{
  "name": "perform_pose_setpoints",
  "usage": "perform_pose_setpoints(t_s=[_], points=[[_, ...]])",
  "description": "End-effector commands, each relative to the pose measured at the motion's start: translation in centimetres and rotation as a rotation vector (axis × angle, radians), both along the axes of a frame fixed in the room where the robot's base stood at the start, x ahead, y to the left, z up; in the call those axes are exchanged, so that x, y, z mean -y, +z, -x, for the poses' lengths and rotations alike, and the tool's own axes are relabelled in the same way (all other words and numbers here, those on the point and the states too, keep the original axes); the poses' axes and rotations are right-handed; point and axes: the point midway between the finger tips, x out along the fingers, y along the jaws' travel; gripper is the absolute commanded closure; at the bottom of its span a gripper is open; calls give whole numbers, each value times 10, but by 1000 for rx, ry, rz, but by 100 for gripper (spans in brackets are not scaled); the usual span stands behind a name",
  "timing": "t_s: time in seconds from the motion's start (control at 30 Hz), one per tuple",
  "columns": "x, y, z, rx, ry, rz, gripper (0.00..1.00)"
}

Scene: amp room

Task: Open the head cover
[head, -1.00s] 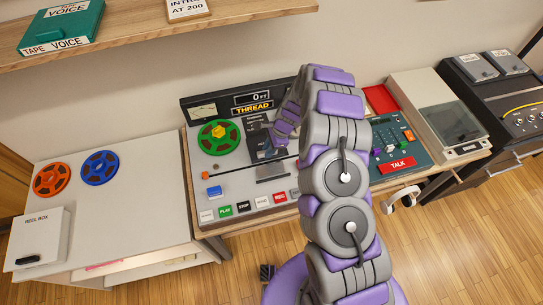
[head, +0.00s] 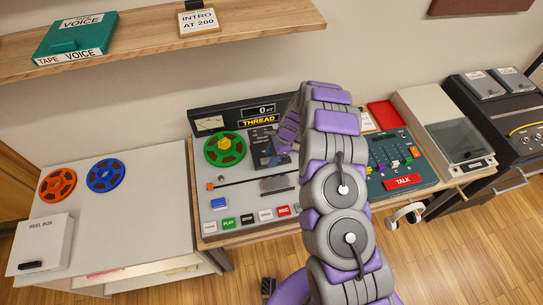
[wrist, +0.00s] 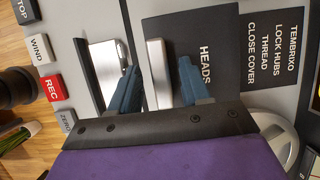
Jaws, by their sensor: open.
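The head cover (wrist: 205,25) is a dark panel lettered HEADS on the tape deck in the wrist view. A pale silver bar (wrist: 158,60) runs along its left edge there. The cover also shows in the head view (head: 263,150), partly hidden by my arm. My gripper (wrist: 160,88) is open, its two blue fingers on either side of the silver bar. Contact with the bar cannot be told. The cover looks flat and closed. In the head view my arm reaches over the deck and hides the fingertips.
Left of the silver bar is a metal block (wrist: 118,65) with a black strip. A green reel (head: 224,148) sits on the deck's left, and keys including a red REC (head: 283,210) line its front. A TALK panel (head: 398,165) stands right. A shelf (head: 150,55) hangs above.

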Motion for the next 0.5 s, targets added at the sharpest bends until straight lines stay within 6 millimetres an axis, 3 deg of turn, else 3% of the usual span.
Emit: perform_pose_setpoints(t_s=[0.27,0.5], points=[[3,7,-1,1,-1,-1,53],[18,47,-7,6,-1,-2,53]])
